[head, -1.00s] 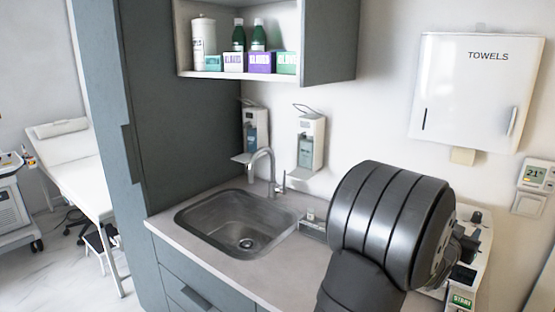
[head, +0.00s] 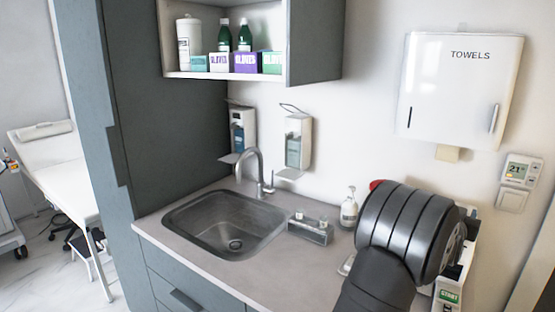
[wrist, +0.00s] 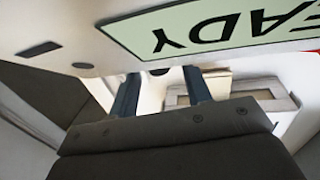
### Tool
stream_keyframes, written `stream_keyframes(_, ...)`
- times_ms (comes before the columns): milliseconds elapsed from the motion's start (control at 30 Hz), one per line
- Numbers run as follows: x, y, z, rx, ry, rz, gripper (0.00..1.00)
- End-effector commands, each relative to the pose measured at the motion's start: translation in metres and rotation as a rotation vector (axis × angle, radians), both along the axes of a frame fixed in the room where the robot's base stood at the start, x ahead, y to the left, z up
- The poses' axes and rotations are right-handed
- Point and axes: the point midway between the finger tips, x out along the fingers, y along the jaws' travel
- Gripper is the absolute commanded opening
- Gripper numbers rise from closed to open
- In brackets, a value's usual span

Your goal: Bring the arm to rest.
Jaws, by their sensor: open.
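My gripper (wrist: 160,88) shows in the wrist view as two dark fingers, spread apart with nothing between them. Just beyond them is a pale device surface with a light green panel (wrist: 195,28) whose large letters "EADY" appear upside down. I cannot tell whether the fingers touch anything. In the head view my dark arm rises from the bottom right and hides my gripper. Behind the arm stands a white device with a green START label (head: 449,296), partly covered.
A sink (head: 225,225) with a tap (head: 252,165) is set in the counter (head: 270,270). A towel dispenser (head: 455,95) hangs above. The counter's front strip is clear.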

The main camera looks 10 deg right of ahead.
Motion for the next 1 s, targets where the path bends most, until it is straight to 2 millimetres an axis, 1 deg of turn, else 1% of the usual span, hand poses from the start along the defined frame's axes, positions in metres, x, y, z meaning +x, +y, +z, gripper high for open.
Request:
stream_keyframes(133,-0.002,0.0,-0.001,0.005,0.005,0.035,0.45)
stream_keyframes(200,-0.01,0.012,0.0,0.006,0.003,0.034,0.45)
stream_keyframes(467,-0.037,0.047,-0.001,0.006,0.004,0.032,0.45)
stream_keyframes(800,-0.075,0.096,0.0,0.005,0.004,0.032,0.45)
stream_keyframes(1000,-0.095,0.121,-0.001,0.005,0.004,0.032,0.45)
